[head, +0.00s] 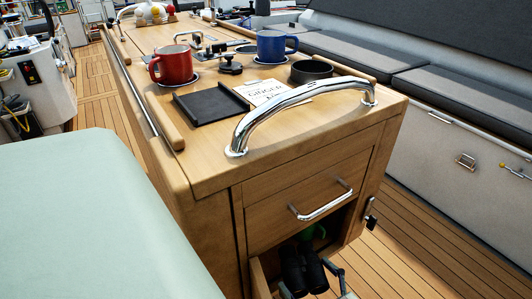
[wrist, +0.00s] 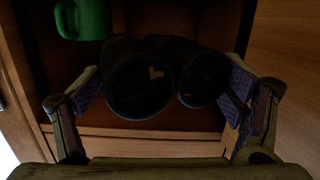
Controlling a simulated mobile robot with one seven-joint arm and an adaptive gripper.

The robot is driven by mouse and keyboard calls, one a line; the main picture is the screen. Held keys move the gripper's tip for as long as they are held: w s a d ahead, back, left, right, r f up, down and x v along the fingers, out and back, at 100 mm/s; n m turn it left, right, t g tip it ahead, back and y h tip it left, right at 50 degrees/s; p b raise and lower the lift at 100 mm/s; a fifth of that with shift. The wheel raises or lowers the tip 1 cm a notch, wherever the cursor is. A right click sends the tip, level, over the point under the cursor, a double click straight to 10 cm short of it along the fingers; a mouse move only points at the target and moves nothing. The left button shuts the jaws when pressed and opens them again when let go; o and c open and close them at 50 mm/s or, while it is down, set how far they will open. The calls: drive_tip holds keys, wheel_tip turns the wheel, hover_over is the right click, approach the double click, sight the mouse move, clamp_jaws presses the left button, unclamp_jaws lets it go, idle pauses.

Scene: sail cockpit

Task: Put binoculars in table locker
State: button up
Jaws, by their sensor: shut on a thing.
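The black binoculars (head: 302,270) are at the mouth of the open table locker (head: 340,226), low in the table's end under a drawer. They also show in the wrist view (wrist: 158,78), lenses toward me. My gripper (wrist: 165,105) is shut on them, one finger pad against each side. In the head view only the gripper's upper parts show at the bottom edge (head: 313,286). The locker's dark inside lies behind the binoculars; its depth is hidden.
A green mug (wrist: 84,18) is inside the locker at upper left in the wrist view. The drawer with a chrome handle (head: 322,203) is above. The tabletop holds a red mug (head: 174,65), a blue mug (head: 274,46) and a black tray (head: 210,107). Teak floor (head: 440,240) is clear at right.

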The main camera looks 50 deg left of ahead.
hover_over(267, 253)
wheel_tip(267, 253, down, 2)
drive_tip(key=shift+w+d+f+b, duration=0.1)
drive_tip(key=shift+b, duration=0.25)
wheel_tip(267, 253, down, 4)
drive_tip(key=shift+f, duration=0.1)
drive_tip(key=shift+a+f, duration=0.15)
drive_tip(key=shift+a, duration=0.1)
drive_tip(key=shift+f, duration=0.15)
drive_tip(key=o, duration=1.5)
drive_tip(key=shift+o, duration=0.2)
drive_tip(key=shift+d, duration=0.15)
